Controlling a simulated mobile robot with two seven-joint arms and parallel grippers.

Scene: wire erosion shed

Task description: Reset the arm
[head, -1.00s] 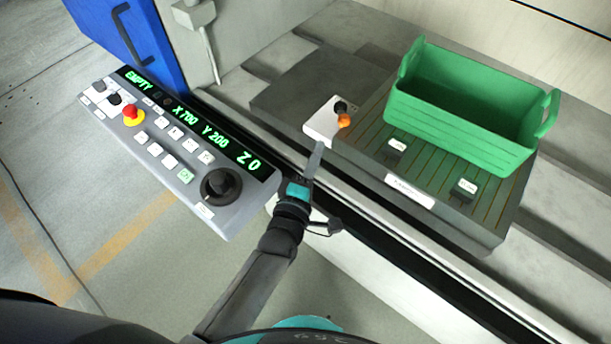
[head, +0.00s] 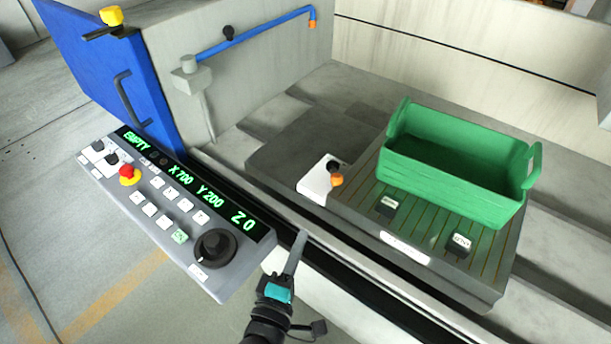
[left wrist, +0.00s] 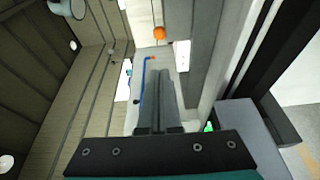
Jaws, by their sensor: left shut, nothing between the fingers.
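My left gripper (head: 299,238) comes in from the bottom of the head view, with a teal band behind its fingers. Its fingers are shut and empty. They appear in front of the machine's front ledge, to the right of the control panel (head: 183,206), with no visible contact. In the left wrist view the two grey fingers (left wrist: 158,82) lie side by side with nothing between them. My right gripper is in neither view.
A green bin (head: 455,180) stands on a slatted grey block (head: 365,212). A white box (head: 318,182) with a black and orange knob is beside it. A blue door (head: 100,70) stands behind the panel.

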